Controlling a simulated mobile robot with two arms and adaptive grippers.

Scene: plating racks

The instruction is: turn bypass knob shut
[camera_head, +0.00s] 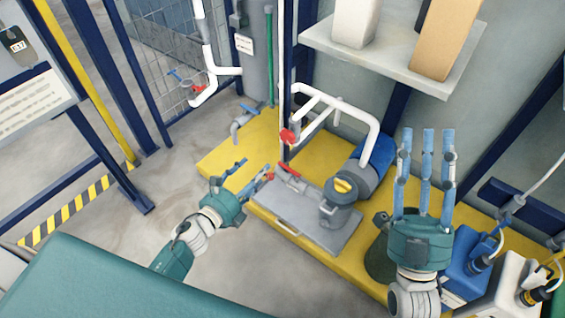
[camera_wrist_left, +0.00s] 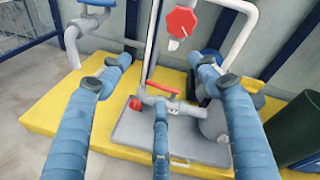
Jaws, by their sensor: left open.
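A red octagonal knob (camera_head: 287,136) sits on the white pipework above the yellow platform. It faces the left wrist camera (camera_wrist_left: 182,21), above and beyond the fingertips. A red lever valve (camera_head: 288,170) is lower, over the grey plate; in the left wrist view it (camera_wrist_left: 163,90) shows between the fingers. The frames do not say which is the bypass knob. My left gripper (camera_head: 252,172) is open and empty, its fingers spread toward the valve, apart from the octagonal knob. My right gripper (camera_head: 428,150) is open and empty, fingers pointing up, right of the pump.
A grey pump with a yellow cap (camera_head: 345,187) and blue motor (camera_head: 375,160) stands on the yellow platform (camera_head: 222,157). A blue-handled tap (camera_head: 246,110) is behind. A shelf (camera_head: 400,62) overhangs. Blue and white canisters (camera_head: 470,270) stand at right. Floor at left is clear.

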